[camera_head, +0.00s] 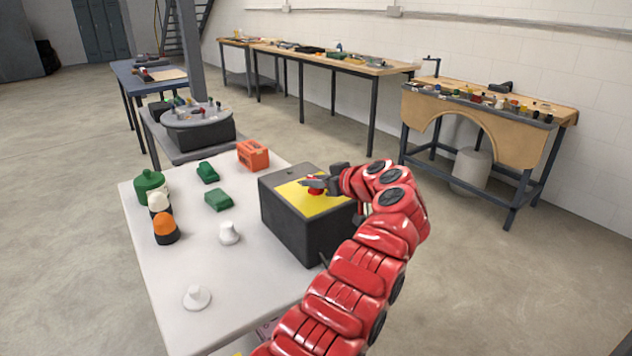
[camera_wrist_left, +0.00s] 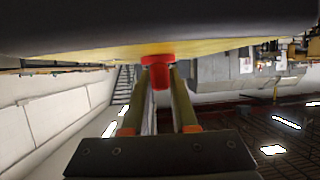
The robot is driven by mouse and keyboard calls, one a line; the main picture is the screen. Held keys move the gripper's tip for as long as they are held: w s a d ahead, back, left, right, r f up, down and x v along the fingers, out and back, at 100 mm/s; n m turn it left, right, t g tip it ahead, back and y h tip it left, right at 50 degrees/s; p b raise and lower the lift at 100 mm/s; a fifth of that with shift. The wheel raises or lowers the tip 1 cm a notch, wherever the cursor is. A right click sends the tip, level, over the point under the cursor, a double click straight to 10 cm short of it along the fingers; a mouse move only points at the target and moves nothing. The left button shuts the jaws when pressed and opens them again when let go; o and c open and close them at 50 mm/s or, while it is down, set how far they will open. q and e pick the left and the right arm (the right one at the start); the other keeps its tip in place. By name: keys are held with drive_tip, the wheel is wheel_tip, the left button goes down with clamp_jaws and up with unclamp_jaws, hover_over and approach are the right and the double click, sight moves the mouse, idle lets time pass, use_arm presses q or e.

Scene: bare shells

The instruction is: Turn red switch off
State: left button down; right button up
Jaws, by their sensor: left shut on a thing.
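The red switch (camera_head: 315,187) is a small red knob on the yellow top plate (camera_head: 316,204) of a dark box. The box (camera_head: 300,228) stands on the right side of the white table. My left gripper (camera_head: 318,184) reaches over the box top from the right and is shut on the red switch. In the left wrist view, which looks upside down, the red switch (camera_wrist_left: 160,70) sits between the two fingertips, against the yellow plate (camera_wrist_left: 200,47). The fingers partly hide the knob in the head view, and I cannot tell its on or off position. My right gripper is not in view.
The white table (camera_head: 185,260) holds green blocks (camera_head: 218,200), an orange block (camera_head: 253,155), white cone-like pieces (camera_head: 229,234) and several round pieces at its left edge. A grey round stand (camera_head: 198,116) is behind. Workbenches (camera_head: 330,62) line the wall. Floor on the right is clear.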

use_arm(q)
drive_tip(key=shift+a+f, duration=0.1)
drive_tip(key=shift+f, duration=0.05)
drive_tip(key=c, duration=0.8)
unclamp_jaws()
drive_tip(key=shift+o, duration=0.2)
drive_tip(key=shift+s+d+r, duration=0.3)
drive_tip(key=shift+s+d, duration=0.05)
drive_tip(key=shift+d, duration=0.1)
drive_tip(key=v, duration=1.6)
drive_tip(key=shift+b, duration=0.4)
drive_tip(key=shift+s, duration=0.15)
